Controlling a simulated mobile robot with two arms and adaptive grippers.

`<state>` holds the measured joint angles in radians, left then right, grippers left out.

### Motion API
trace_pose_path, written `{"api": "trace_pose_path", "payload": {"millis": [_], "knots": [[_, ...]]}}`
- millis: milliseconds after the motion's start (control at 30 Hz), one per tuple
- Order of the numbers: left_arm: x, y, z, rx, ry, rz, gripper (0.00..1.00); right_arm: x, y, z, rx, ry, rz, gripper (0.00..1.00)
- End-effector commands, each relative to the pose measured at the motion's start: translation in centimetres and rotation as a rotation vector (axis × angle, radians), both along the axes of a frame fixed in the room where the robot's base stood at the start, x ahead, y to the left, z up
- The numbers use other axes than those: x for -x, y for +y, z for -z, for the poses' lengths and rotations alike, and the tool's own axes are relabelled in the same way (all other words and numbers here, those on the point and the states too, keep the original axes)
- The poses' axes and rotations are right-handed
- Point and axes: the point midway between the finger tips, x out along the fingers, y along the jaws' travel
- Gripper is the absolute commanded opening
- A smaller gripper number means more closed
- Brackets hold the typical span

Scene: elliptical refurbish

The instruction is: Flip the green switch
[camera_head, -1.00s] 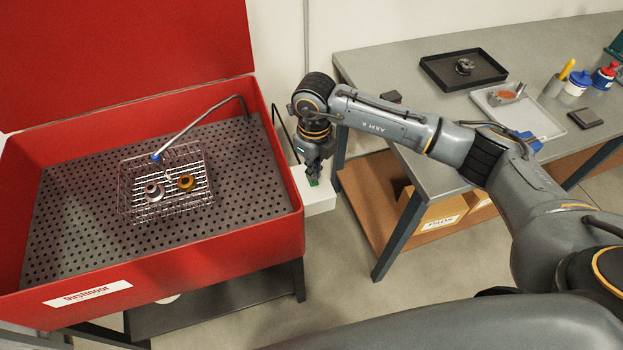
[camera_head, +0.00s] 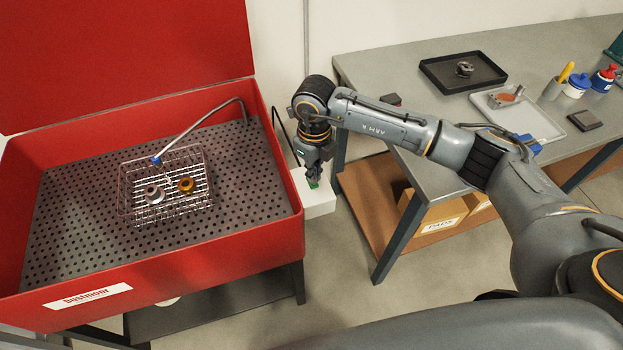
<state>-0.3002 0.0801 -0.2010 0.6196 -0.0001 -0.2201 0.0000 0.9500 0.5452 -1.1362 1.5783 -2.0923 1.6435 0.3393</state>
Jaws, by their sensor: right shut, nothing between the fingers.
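The green switch (camera_head: 313,184) is on top of a white box (camera_head: 318,203) at the right side of the red wash basin. Only a small part of the green shows below my gripper. My right gripper (camera_head: 313,178) points down at the switch from above, shut and empty. Its fingertips are at or just above the switch; I cannot tell whether they touch it. My left gripper is not in the view.
The red basin (camera_head: 285,195) holds a wire basket (camera_head: 130,190) with two ring-shaped parts and a hose. A grey workbench (camera_head: 400,60) stands at right under my right arm, with a black tray (camera_head: 440,75) and a light tray (camera_head: 545,125).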

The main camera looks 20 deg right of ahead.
Motion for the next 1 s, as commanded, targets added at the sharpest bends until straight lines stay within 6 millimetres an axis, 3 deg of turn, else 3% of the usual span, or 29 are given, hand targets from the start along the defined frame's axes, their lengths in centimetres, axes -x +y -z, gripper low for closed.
{"api": "trace_pose_path", "payload": {"millis": [1000], "knots": [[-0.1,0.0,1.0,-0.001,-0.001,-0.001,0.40,0.0,0.0,1.2,0.000,0.000,0.000,0.00]]}}
